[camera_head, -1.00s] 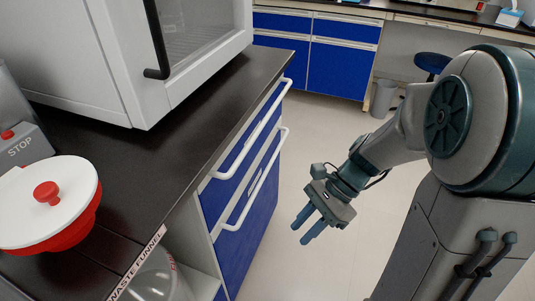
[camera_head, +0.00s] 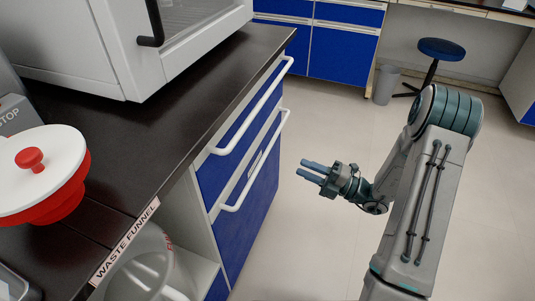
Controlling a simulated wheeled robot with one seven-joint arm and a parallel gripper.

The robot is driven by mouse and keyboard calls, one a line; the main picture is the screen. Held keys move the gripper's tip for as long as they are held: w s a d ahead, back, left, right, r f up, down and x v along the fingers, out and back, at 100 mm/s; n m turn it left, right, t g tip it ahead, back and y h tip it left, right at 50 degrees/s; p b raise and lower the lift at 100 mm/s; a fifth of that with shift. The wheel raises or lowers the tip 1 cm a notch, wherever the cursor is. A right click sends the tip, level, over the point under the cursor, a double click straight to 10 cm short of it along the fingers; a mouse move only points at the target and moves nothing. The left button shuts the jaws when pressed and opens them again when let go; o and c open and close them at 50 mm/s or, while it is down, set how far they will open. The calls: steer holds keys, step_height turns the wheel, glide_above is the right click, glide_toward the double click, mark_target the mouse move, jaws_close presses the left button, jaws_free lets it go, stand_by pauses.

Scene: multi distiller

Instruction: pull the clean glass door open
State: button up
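The glass door (camera_head: 185,22) belongs to a white cabinet (camera_head: 80,45) on the dark counter at upper left. A black vertical handle (camera_head: 154,28) is on the door's left side. The door looks shut; its top is cut off by the frame. My gripper (camera_head: 312,171) is in the free space right of the counter, pointing left, well apart from the door and handle. Its two fingers are apart, with nothing between them.
The dark counter (camera_head: 190,110) has blue drawers with white bar handles (camera_head: 262,105) facing my arm. A red funnel with a white lid (camera_head: 45,165) sits at the counter's front left. A stool (camera_head: 440,50) and bin (camera_head: 386,85) stand behind on open floor.

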mark_target(267, 151)
steer(key=shift+b+x, duration=1.9)
steer(key=shift+x, duration=4.5)
jaws_close()
steer(key=shift+d, duration=0.1)
